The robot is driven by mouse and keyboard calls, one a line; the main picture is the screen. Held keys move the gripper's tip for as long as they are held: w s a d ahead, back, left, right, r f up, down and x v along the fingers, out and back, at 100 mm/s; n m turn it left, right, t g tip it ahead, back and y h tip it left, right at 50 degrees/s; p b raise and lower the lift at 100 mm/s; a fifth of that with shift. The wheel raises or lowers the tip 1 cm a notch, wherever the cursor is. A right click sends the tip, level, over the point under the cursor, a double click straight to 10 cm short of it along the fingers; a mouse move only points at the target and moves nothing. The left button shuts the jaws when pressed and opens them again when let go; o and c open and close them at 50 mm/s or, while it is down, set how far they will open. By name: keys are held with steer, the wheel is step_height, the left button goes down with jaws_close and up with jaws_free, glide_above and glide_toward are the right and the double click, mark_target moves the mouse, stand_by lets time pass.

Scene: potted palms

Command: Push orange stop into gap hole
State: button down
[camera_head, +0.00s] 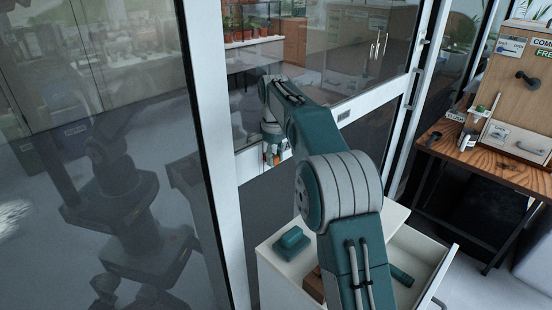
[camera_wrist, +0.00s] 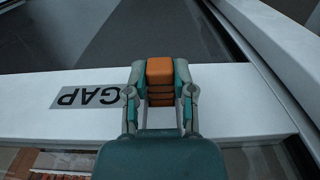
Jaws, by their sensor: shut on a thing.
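The orange stop (camera_wrist: 160,72) is a small ribbed orange block. My gripper (camera_wrist: 160,80) is shut on it, one finger on each side. In the head view my gripper (camera_head: 272,152) is beyond the white post, low at the door's cross rail, with a bit of orange showing. In the wrist view a white rail (camera_wrist: 240,88) lies under the gripper, with an upside-down GAP label (camera_wrist: 86,96) to the left of the fingers. The stop's top end reaches past the rail's upper edge, over a dark area. I cannot make out the hole; the gripper and stop cover that part of the rail.
A glass panel (camera_head: 100,100) and white post (camera_head: 215,130) stand close on the left of my arm. A white cabinet (camera_head: 275,262) with an open drawer (camera_head: 425,262) is below it. A wooden table (camera_head: 490,165) with a board stands at right.

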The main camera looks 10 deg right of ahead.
mark_target(275, 157)
steer(key=shift+c, duration=1.9)
jaws_free()
step_height(275, 157, up, 6)
steer(key=shift+w+r, duration=0.1)
steer(key=shift+r, duration=0.65)
